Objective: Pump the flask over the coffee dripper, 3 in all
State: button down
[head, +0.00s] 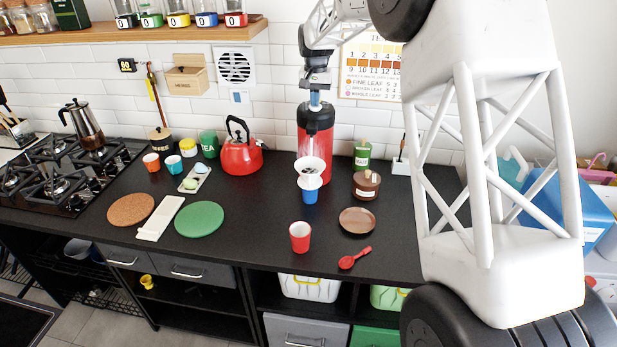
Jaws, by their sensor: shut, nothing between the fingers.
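The red pump flask (325,141) with a black top stands upright near the tiled wall. My gripper (315,102) points down at the flask's black top, over its light blue button. Its fingers look shut with nothing held, and its tips appear to be at the button; I cannot tell whether the button is pressed. The white coffee dripper (310,172) sits on a blue cup (309,196) just in front of the flask. A pale, faint streak shows between the flask's spout and the dripper; whether it is water or steam is unclear.
A red kettle (241,158) stands left of the flask. A green jar (362,154) and a brown pot (366,187) are to its right. A red cup (300,237), brown saucer (357,221) and red spoon (355,257) lie nearer the front edge.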

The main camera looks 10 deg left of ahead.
jog(key=shift+r, duration=1.6)
jog(key=shift+f, duration=1.55)
dwell(0.4)
jog(key=shift+r, duration=1.55)
jog(key=shift+f, duration=1.55)
jog(key=shift+r, duration=1.55)
